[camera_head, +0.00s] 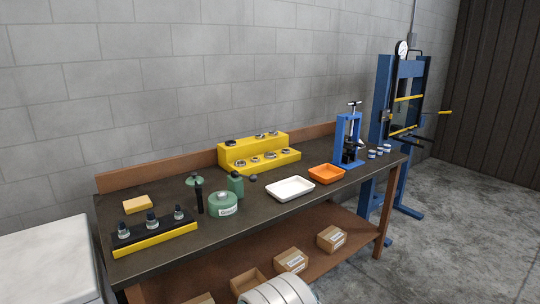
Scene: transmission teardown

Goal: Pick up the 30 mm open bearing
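A yellow two-step stand (233,157) sits at the back middle of the workbench. Several small metallic ring-shaped parts that look like bearings rest on it. The lower step holds rings, one of them at its left end (240,163) and another at its right end (286,152). The upper step holds a darker ring (231,142) at the left and smaller rings at the right. They are too small here to tell sizes or which is the 30 mm open bearing. My gripper is not in view, so its state is not shown.
The dark workbench (160,267) also carries a white tray (290,188), an orange tray (326,174), a small blue press (348,138), green containers (223,205), a yellow sponge (138,204) and a rack with three upright parts (154,238). Boxes (291,261) stand on the lower shelf.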

